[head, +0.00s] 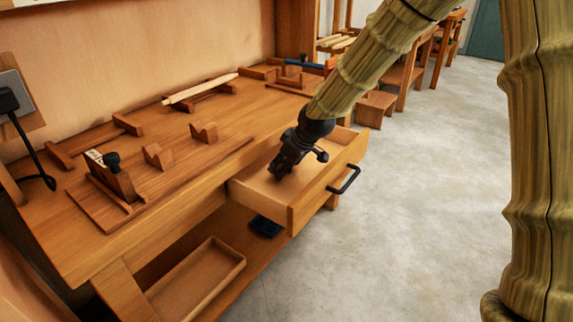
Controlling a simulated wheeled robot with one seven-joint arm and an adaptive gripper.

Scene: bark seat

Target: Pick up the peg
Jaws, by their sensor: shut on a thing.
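My gripper (282,171) is black and points down into the open wooden drawer (325,185) at the right end of the workbench. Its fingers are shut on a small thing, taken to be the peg. The peg itself is hidden by the fingers or too small to make out. I cannot tell whether it touches the drawer floor.
The drawer's front has a black handle (345,180). On the workbench (150,225) lie a hand plane (112,175), wooden blocks and a pale stick (200,88). A shelf below holds a wooden tray (195,280). The concrete floor (400,240) at right is clear.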

